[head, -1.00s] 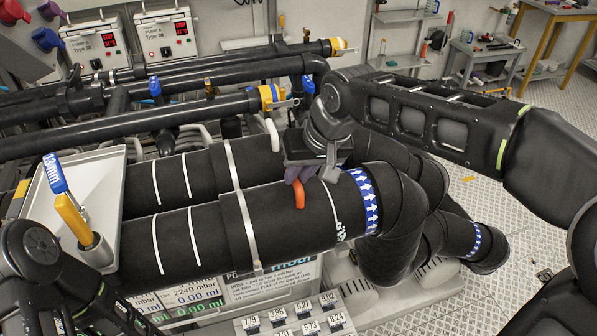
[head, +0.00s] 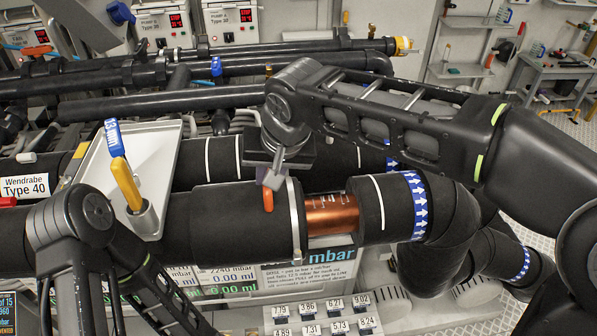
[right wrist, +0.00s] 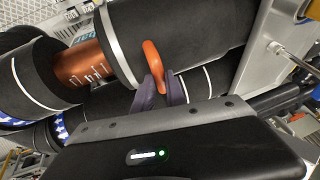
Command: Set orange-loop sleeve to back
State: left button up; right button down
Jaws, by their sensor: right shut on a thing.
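The orange loop (head: 268,199) is on a black insulation sleeve (head: 222,215) around the front pipe. My right gripper (head: 272,180) is shut on the loop from above. In the right wrist view its two fingers (right wrist: 160,92) pinch the loop (right wrist: 152,62). To the right of the sleeve a stretch of bare copper pipe (head: 332,214) with white marks shows, and it also shows in the right wrist view (right wrist: 82,65). A metal band (head: 297,215) is at the sleeve's right end. My left gripper is out of view; only my left arm shows at lower left.
A grey tray (head: 100,190) holding a yellow-and-blue-handled tool (head: 124,175) sits left of the sleeve. A fixed black section (head: 375,212) with white line and blue arrow band lies right of the copper. Black pipes (head: 130,115) run behind. Numbered tags (head: 320,318) stand in front.

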jog(key=shift+a, duration=0.5)
jog(key=c, duration=1.4)
grip_release()
jog(key=shift+o, duration=0.2)
jog(key=shift+r, duration=0.1)
jog(key=b+v, duration=0.1)
jog(key=v, duration=0.6)
jog(key=shift+r, duration=0.3)
jog(key=shift+s+d, duration=0.15)
